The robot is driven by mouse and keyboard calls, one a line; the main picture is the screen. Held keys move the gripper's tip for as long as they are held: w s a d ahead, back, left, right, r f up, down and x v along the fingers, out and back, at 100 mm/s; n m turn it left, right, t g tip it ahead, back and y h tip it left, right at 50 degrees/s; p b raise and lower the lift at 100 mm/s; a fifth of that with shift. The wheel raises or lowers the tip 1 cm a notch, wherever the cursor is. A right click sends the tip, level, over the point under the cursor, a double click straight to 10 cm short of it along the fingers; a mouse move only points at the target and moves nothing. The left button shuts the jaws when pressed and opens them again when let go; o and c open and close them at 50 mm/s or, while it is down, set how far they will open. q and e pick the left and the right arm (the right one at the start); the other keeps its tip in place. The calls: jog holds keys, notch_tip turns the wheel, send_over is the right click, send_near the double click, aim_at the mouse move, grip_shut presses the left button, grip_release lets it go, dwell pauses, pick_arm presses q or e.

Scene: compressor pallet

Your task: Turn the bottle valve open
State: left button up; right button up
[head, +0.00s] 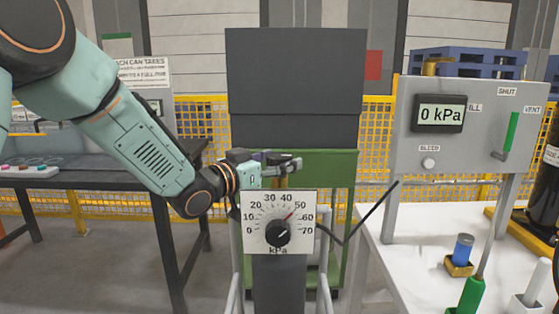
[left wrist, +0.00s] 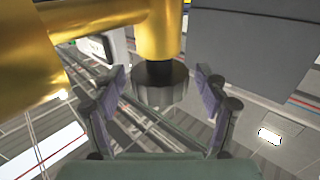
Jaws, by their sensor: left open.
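The bottle valve shows in the left wrist view as a dark round knob (left wrist: 160,88) on a brass-coloured body (left wrist: 160,30). My left gripper (left wrist: 162,82) is open, with one finger on each side of the knob and visible gaps between. In the head view my left gripper (head: 292,163) reaches in from the left, just above the white kPa dial (head: 257,207). My right gripper is not in view.
The dial's black knob (head: 278,233) has a red pointer between 40 and 50. A blue-topped item (head: 463,247) stands on the white table (head: 405,280).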

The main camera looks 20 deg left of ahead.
aim_at(271, 164)
pick_arm(q)
jog(key=v, duration=0.6)
jog(key=shift+r, duration=0.1)
jog(key=shift+s+a, duration=0.25)
jog(key=shift+s, duration=0.25)
